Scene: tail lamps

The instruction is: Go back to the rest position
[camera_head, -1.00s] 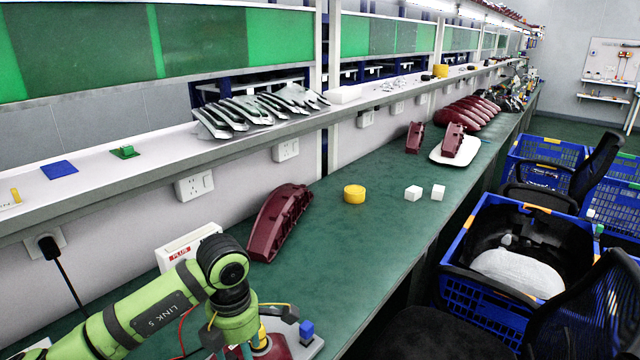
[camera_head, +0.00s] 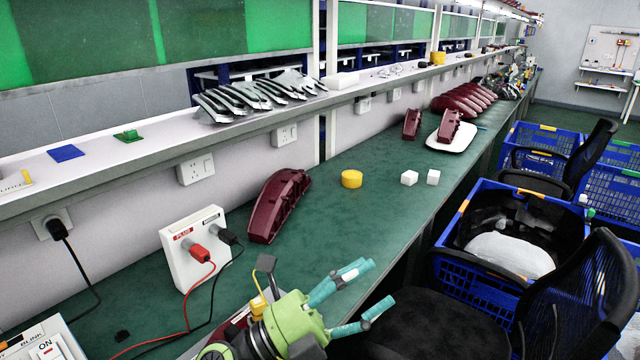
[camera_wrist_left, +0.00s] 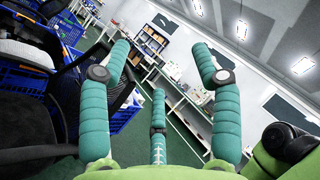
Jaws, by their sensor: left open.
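My left gripper (camera_head: 356,297) is at the bottom of the head view, near the front edge of the green workbench (camera_head: 340,240). Its teal fingers are spread, open and empty, and point right past the bench edge. In the left wrist view the fingers (camera_wrist_left: 160,75) stand apart with nothing between them, facing the room and ceiling lights. A dark red tail lamp (camera_head: 278,205) leans on the bench behind the gripper, apart from it. My right gripper is not seen.
A white power box (camera_head: 192,250) with red and black leads stands left of the gripper. A yellow cylinder (camera_head: 351,178) and two white cubes (camera_head: 409,177) lie farther along. A black chair (camera_head: 560,290) and blue crates (camera_head: 480,290) stand right of the bench.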

